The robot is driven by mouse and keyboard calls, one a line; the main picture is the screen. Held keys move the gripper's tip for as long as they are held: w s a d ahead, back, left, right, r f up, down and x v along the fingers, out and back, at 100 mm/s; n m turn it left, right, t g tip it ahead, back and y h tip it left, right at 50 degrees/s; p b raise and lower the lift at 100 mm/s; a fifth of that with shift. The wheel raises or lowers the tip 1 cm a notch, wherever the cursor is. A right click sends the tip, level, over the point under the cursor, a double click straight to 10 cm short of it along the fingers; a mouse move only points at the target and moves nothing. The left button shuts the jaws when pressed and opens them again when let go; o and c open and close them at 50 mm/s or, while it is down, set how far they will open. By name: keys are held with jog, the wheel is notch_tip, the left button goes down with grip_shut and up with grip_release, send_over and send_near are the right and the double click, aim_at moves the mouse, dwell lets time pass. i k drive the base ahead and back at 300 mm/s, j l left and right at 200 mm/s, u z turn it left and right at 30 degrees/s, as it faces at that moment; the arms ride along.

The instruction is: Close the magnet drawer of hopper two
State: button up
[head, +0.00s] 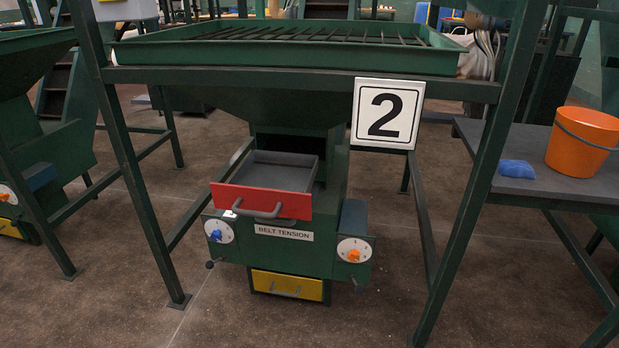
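Hopper two stands in the middle of the head view, marked by a white sign (387,113) with a black 2. A drawer with a red front (262,201) and a grey handle (254,212) is pulled out of its green body, and its grey inside (282,170) shows from above. A yellow drawer front (287,285) sits lower down and looks shut. My gripper is not in view.
Green frame legs (452,230) stand on both sides of the hopper. Two dials (354,251) flank a "BELT TENSION" label. A side table (520,180) at right holds an orange bucket (584,140) and a blue cloth-like item (517,169). The floor in front is clear.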

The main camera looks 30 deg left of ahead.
aim_at(269, 184)
jog(key=u, duration=1.7)
jog(key=k+u, duration=0.1)
